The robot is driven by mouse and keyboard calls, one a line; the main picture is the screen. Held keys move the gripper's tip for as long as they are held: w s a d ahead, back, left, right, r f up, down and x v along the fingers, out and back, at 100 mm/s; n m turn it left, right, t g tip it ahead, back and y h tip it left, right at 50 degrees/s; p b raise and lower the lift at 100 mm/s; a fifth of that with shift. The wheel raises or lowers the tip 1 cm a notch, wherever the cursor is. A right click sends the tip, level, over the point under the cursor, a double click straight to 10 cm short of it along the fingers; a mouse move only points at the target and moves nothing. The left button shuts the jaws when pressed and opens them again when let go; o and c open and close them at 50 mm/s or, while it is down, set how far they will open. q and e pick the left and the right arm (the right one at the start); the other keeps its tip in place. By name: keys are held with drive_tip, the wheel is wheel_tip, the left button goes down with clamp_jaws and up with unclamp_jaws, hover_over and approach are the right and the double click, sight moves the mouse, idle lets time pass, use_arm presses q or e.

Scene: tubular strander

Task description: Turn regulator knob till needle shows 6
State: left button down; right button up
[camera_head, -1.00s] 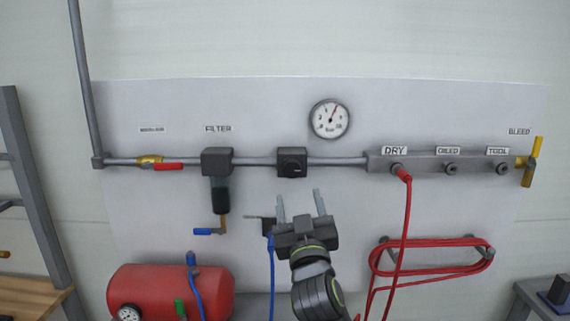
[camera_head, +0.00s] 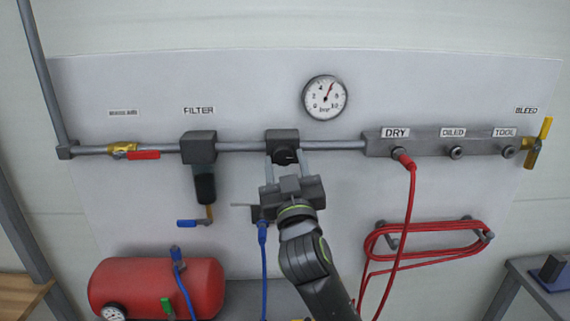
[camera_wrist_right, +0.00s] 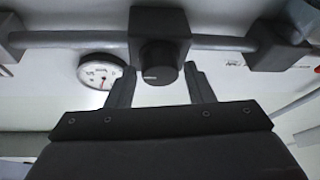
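The regulator (camera_head: 282,137) is a dark block on the pipe, with a round black knob (camera_head: 286,156) on its front. In the right wrist view the knob (camera_wrist_right: 158,66) sits between my right gripper's fingers, with a gap on each side. My right gripper (camera_head: 287,163) is open, its fingertips just below and beside the knob. The white round gauge (camera_head: 325,97) is above and right of the regulator. Its red needle points up and slightly right; I cannot read the exact value. My left gripper is not in view.
A filter (camera_head: 199,148) hangs left of the regulator. A manifold (camera_head: 430,140) with a red hose (camera_head: 409,210) is to the right. A blue hose (camera_head: 263,260) hangs below my gripper. A red tank (camera_head: 155,287) is at lower left.

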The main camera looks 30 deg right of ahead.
drive_tip(key=c, duration=0.7)
drive_tip(key=shift+w+m+h+b, duration=0.1)
drive_tip(key=shift+m+h+b, duration=0.55)
drive_tip(key=shift+m, duration=0.45)
drive_tip(key=o, duration=1)
drive_tip(key=shift+f, duration=0.1)
